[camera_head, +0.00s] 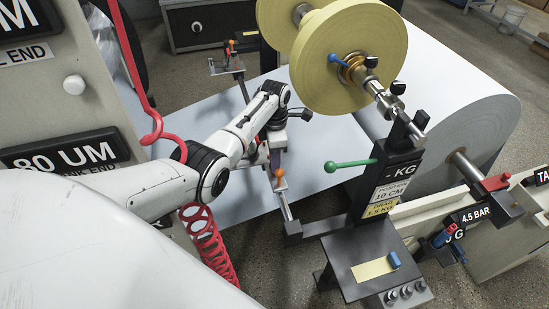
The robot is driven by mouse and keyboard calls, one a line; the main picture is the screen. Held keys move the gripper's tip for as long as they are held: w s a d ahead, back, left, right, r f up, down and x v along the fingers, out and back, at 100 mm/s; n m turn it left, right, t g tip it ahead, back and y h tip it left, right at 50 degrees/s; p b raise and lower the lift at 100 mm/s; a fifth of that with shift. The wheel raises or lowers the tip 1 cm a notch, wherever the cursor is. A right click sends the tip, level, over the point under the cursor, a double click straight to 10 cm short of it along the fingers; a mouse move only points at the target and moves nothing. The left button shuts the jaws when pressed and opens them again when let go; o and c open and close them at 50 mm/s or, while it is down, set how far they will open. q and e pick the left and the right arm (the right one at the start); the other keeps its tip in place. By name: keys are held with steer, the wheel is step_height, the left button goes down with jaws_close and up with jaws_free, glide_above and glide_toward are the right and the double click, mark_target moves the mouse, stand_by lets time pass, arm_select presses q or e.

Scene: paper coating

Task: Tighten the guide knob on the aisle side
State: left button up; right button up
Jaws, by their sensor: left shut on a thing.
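My left gripper (277,155) reaches in from the left and points down at the near edge guide (287,200). It is shut on the guide's knob, which the fingers and wrist mostly hide. An orange-tipped part (280,173) of this guide shows just below the fingers. A similar guide (231,62) with an orange tip stands at the far side of the white paper web (190,125). My right gripper is not in view.
A yellow roll (312,65) hangs above the web, with a large white roll (470,120) behind it. A green-ended lever (345,164) sticks out right of the gripper. A black stand (365,255) and a coiled red hose (205,240) are nearby.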

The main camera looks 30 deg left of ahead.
arm_select(q)
steer(key=m+p, duration=0.1)
steer(key=m, duration=0.2)
steer(key=shift+r+m, duration=0.15)
steer(key=shift+m, duration=0.15)
steer(key=m+p, duration=0.1)
steer(key=m, duration=0.2)
steer(key=m+p, duration=0.1)
steer(key=m, duration=0.4)
steer(key=shift+m, duration=1.9)
steer(key=o, duration=0.8)
steer(key=shift+c, duration=0.2)
